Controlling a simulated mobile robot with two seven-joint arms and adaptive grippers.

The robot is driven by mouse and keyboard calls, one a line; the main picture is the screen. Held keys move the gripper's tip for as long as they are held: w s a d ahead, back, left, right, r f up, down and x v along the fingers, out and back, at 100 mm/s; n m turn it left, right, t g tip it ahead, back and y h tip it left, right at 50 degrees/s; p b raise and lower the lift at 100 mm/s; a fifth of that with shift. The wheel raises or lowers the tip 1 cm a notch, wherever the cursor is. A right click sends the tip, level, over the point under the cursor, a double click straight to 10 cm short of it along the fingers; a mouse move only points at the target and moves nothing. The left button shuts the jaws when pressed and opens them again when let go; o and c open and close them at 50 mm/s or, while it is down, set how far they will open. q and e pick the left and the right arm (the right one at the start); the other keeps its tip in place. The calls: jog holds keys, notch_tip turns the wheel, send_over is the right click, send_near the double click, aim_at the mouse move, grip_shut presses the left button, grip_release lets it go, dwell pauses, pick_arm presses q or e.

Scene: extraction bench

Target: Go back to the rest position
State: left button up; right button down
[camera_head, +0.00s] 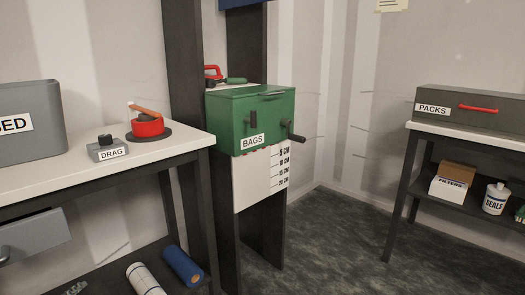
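Neither of my grippers shows in the head view, and no part of my arms can be made out with certainty. A green box labelled BAGS (262,118) stands in the middle, on a dark post, with a dark handle on its right side. A white panel with a centimetre scale (262,180) hangs below it.
A left table (60,178) carries a grey bin (30,150), a DRAG block (107,154) and a red pot (147,127). Rolls (183,266) lie underneath. A right table holds a PACKS case (475,112). Its lower shelf holds a FILTERS box (448,191) and SEALS tub (494,203). Floor between (335,240) is clear.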

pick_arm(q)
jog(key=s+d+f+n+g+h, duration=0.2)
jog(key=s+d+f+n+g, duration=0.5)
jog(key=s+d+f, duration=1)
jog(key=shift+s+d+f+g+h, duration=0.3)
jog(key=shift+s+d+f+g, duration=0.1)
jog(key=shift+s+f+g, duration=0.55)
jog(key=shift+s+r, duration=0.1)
